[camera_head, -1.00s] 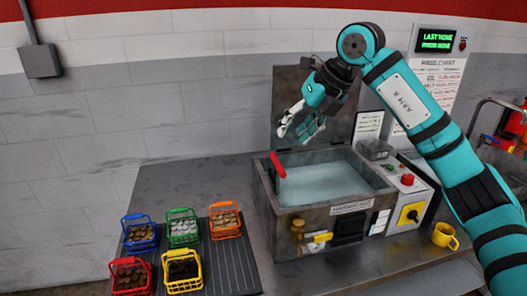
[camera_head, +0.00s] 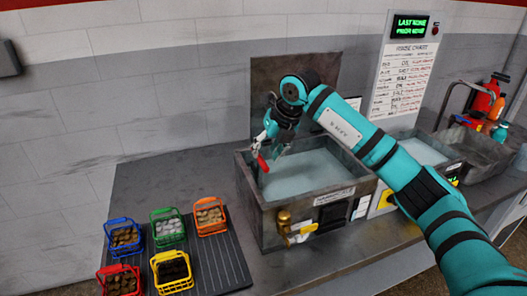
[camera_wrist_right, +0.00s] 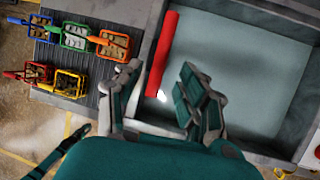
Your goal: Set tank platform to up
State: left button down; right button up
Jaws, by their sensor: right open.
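The tank (camera_head: 255,215) is a grey metal box with a pale liquid surface inside. A red handle (camera_head: 262,163) sits at its left inner side. In the right wrist view the red handle (camera_wrist_right: 163,53) is a long red bar along the tank's left wall. My right gripper (camera_head: 267,150) is open above the tank's left rear part, at the handle. In the wrist view the handle shows between the two fingers of my right gripper (camera_wrist_right: 162,75); I cannot tell whether they touch it.
Several coloured baskets, such as the orange one (camera_head: 210,217), stand on a ribbed dark mat (camera_head: 225,260) left of the tank. A brass valve (camera_head: 284,222) is on the tank's front. A second basin (camera_head: 487,150) and red extinguisher (camera_head: 484,100) are at right.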

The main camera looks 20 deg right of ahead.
jog(key=x, duration=0.2)
jog(key=shift+w+a+f, duration=0.1)
jog(key=shift+w+f, duration=0.1)
jog(key=shift+f, duration=0.25)
jog(key=c, duration=0.7)
pick_arm(q)
jog(key=shift+s+d+r, duration=0.15)
jog(key=shift+s+r, duration=0.2)
jog(key=shift+s, duration=0.35)
pick_arm(e)
grip_shut()
